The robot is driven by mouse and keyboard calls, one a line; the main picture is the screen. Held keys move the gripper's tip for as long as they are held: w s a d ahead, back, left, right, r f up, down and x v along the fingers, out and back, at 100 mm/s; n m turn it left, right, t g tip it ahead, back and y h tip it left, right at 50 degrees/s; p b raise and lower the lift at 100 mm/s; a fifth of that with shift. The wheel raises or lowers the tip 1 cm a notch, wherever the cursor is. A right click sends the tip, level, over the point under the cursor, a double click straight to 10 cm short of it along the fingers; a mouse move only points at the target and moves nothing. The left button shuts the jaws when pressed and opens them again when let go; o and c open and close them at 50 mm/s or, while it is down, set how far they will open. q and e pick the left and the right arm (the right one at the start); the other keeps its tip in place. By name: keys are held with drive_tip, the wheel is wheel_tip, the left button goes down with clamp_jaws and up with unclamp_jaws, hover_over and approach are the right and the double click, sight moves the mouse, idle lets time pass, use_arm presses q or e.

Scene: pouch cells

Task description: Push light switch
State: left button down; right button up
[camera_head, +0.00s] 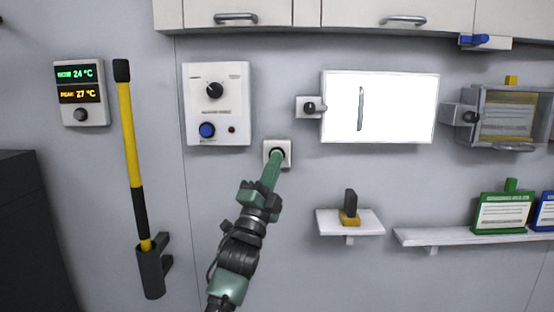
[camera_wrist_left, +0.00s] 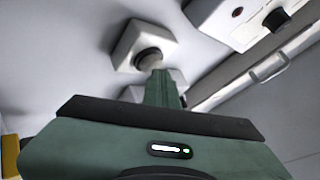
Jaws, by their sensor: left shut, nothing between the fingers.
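The light switch (camera_head: 284,146) is a small white square plate with a dark round button on the grey wall, below and right of a white control panel. It also shows in the left wrist view (camera_wrist_left: 128,48). My left gripper (camera_head: 276,157) is shut and empty, its green fingers pointing up at the button. In the head view the fingertips overlap the button's lower part. In the left wrist view the tips (camera_wrist_left: 156,70) are at the button; I cannot tell whether they touch it or press it. My right gripper is not in view.
The control panel (camera_head: 217,125) has a black knob and a blue button. A yellow-handled tool (camera_head: 130,140) stands in a wall holder at left. A bright white panel (camera_head: 400,105), a small shelf (camera_head: 365,224) and a longer shelf (camera_head: 450,237) are at right. Cabinets (camera_head: 350,12) hang above.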

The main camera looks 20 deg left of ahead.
use_arm(q)
drive_tip(key=shift+w, duration=0.15)
idle(0.5)
drive_tip(key=shift+s+d, duration=0.1)
drive_tip(key=shift+s, duration=0.5)
drive_tip(key=s+d+p, duration=0.1)
drive_tip(key=s, duration=0.4)
drive_tip(key=shift+s+d, duration=0.35)
drive_tip(key=shift+s, duration=0.05)
idle(1.1)
